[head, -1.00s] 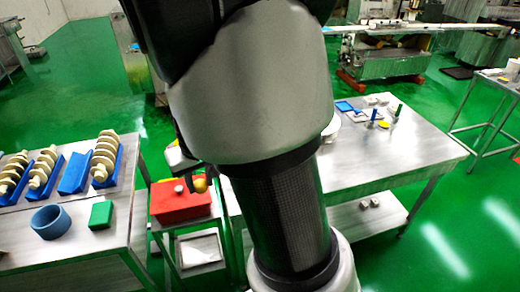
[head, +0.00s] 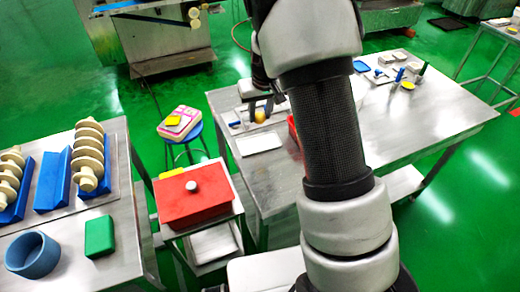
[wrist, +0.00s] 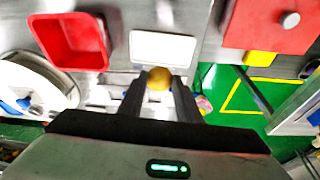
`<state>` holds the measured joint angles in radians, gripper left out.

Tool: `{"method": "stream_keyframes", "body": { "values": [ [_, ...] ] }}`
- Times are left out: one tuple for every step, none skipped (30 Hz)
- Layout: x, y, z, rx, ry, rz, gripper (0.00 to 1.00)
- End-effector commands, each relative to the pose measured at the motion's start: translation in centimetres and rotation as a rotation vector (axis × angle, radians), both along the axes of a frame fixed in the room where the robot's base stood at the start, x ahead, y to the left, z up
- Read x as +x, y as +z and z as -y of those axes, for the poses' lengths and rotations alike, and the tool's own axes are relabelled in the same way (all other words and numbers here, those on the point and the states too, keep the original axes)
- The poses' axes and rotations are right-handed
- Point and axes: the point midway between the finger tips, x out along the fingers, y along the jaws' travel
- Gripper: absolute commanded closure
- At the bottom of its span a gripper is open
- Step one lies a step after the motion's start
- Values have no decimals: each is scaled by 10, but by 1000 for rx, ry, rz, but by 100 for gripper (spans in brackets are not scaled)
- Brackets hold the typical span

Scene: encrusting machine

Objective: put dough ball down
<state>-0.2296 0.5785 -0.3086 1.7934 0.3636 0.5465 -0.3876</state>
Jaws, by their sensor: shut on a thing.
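The dough ball (wrist: 158,78) is a small yellow-tan ball between the fingertips of my gripper (wrist: 159,88) in the wrist view. My gripper is shut on it. In the head view my gripper (head: 257,108) holds the ball (head: 260,116) over the left part of the steel table (head: 420,125), near a white tray. A white rectangular tray (head: 259,143) lies on that table; it also shows in the wrist view (wrist: 163,47), just beyond the ball. The gap between ball and table cannot be judged exactly.
A red bin (wrist: 72,42) stands left of the white tray in the wrist view. A red box with a knob (head: 195,195) stands on a small cart. A stool (head: 185,140) holds pink and yellow items. Blue and green pegs stand farther right on the table.

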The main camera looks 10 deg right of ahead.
Motion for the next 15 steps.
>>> {"method": "stream_keyframes", "body": {
  "values": [
    [6, -12, 1, 6, 2, -2, 95],
    [9, -16, 0, 8, 3, -2, 95],
    [11, -22, 0, 10, 6, -2, 95],
    [11, -28, 0, 11, 6, -3, 95],
    [11, -33, 0, 12, 6, -3, 95],
    [11, -41, 0, 11, 6, -4, 95],
    [11, -47, 0, 10, 6, -4, 95],
    [11, -52, 0, 12, 6, -3, 95],
    [11, -59, -1, 12, 6, -3, 95],
    [11, -63, 0, 12, 6, -3, 95],
    [11, -67, 0, 11, 6, -2, 95],
    [11, -71, -1, 12, 6, -1, 95],
    [11, -73, -1, 11, 7, -1, 95],
    [11, -75, -1, 12, 7, 0, 95],
    [11, -77, -1, 11, 7, 0, 95]
  ]
}}
